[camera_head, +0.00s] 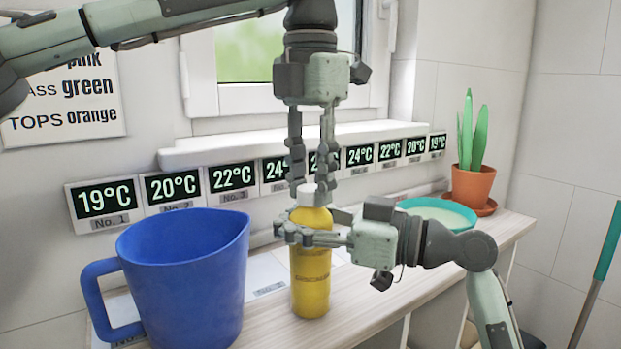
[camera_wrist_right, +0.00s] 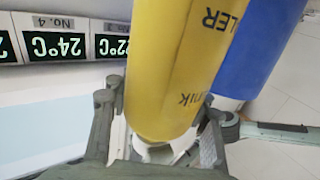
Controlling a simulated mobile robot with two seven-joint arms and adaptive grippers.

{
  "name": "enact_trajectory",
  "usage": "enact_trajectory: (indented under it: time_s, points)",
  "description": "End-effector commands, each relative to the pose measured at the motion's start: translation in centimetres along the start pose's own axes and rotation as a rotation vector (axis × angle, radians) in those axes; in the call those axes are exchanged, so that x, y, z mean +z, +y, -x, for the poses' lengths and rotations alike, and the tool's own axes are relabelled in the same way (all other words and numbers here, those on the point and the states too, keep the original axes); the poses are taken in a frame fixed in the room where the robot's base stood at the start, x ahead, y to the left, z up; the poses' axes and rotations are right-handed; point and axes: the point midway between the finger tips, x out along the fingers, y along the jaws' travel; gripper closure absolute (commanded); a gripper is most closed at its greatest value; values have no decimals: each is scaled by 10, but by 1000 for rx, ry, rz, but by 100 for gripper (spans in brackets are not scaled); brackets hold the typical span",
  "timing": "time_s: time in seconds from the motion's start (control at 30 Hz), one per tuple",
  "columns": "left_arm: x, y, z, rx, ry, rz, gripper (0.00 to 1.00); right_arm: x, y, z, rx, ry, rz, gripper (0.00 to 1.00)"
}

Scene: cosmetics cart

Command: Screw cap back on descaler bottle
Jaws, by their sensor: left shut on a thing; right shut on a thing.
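The yellow descaler bottle (camera_head: 311,268) stands upright on the counter, with a white cap (camera_head: 307,194) at its mouth. My left gripper (camera_head: 311,186) points straight down from above, its fingers shut on the cap. My right gripper (camera_head: 312,228) reaches in from the right and is shut around the bottle's upper body, just below the cap. In the right wrist view the bottle (camera_wrist_right: 185,65) appears upside down between the right fingers (camera_wrist_right: 165,112). Its white top (camera_wrist_right: 163,152) shows only partly there, so I cannot tell how the cap sits on the thread.
A large blue jug (camera_head: 185,275) stands close left of the bottle on the wooden counter (camera_head: 375,300). A green bowl (camera_head: 437,203) and a potted plant (camera_head: 472,180) are at the right. Temperature cards (camera_head: 232,178) line the wall behind, under a window ledge (camera_head: 290,143).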

Motion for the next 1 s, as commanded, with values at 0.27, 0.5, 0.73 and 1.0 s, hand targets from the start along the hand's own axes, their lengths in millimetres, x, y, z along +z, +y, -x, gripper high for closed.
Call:
enact_trajectory:
  time_s: [0.27, 0.5, 0.73, 1.0]
  points:
    - [0, 0, 0, 2, 0, -172, 70, 0, 0, 0, 1, 0, 0, 100]
    - [0, 0, 0, 1, 0, -170, 51, 0, 0, 0, 1, 0, 0, 100]
    - [0, 0, 4, 1, -1, -170, 51, 0, 0, 0, 0, 0, 0, 100]
    - [0, 0, 37, 1, -1, -169, 51, 0, 0, 0, 0, 0, 0, 100]
